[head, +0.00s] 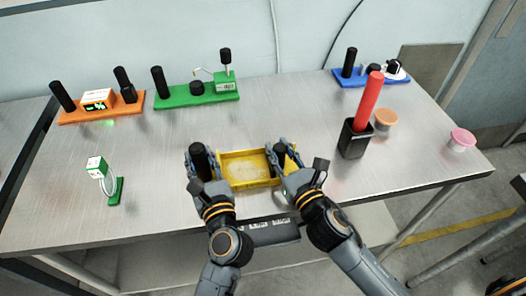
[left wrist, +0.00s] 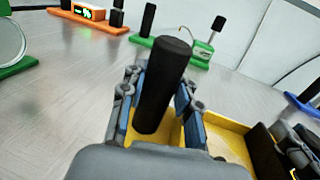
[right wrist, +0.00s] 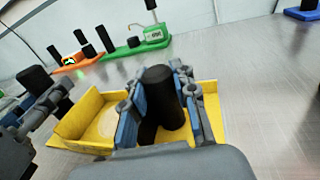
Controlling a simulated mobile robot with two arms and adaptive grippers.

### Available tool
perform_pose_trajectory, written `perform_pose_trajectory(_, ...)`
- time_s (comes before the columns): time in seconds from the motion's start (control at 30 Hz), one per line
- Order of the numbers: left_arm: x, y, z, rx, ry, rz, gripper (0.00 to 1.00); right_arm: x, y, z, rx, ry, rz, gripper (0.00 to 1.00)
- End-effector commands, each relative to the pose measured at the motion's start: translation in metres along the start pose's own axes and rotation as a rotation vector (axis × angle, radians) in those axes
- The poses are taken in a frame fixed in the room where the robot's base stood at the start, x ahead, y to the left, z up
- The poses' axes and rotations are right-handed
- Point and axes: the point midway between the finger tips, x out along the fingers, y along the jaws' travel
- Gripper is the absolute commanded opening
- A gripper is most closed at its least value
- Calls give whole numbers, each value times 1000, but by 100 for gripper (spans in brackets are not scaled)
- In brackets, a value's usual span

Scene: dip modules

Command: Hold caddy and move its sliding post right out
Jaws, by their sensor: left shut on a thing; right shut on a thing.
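The yellow caddy (head: 246,183) is an open tray near the table's front edge. My left gripper (head: 201,163) is shut on the black post (left wrist: 163,85) at the caddy's left end. That post stands upright between the fingers. My right gripper (head: 294,168) is shut on the black sliding post (right wrist: 163,98) at the caddy's right end. Yellow caddy parts show on both sides of this post in the right wrist view (right wrist: 90,120).
Behind stand an orange module (head: 102,107), a green module (head: 196,97) and a blue module (head: 370,78). A black holder (head: 355,140) with a red stick, an orange tub (head: 384,119) and a pink tub (head: 462,140) are right. A small green stand (head: 116,191) is left.

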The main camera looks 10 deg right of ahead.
Motion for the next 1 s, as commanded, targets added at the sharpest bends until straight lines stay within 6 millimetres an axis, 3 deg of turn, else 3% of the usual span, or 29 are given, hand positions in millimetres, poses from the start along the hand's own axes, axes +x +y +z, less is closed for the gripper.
perform_pose_trajectory(0.1, 0, 1, 0, 1, -1, 3, 0, -2, -9, 0, -2, 2, -2, 0)
perform_pose_trajectory(0.4, 0, 1, 0, 2, -1, 3, 0, -2, -9, 0, -1, 2, -2, 0)
perform_pose_trajectory(0.43, 0, 1, 0, 2, -1, 3, 0, -2, -9, 0, 0, 2, -1, 31)
perform_pose_trajectory(0.53, 0, 1, 0, 2, -1, 3, 0, -2, -9, 0, 0, 2, -1, 51)
perform_pose_trajectory(0.87, 0, 0, 0, 2, -1, 1, 0, -3, -8, 0, 1, 2, 0, 52)
perform_pose_trajectory(1.0, 0, 0, 0, 1, -1, 1, 0, -13, -8, -1, 2, 3, 1, 52)
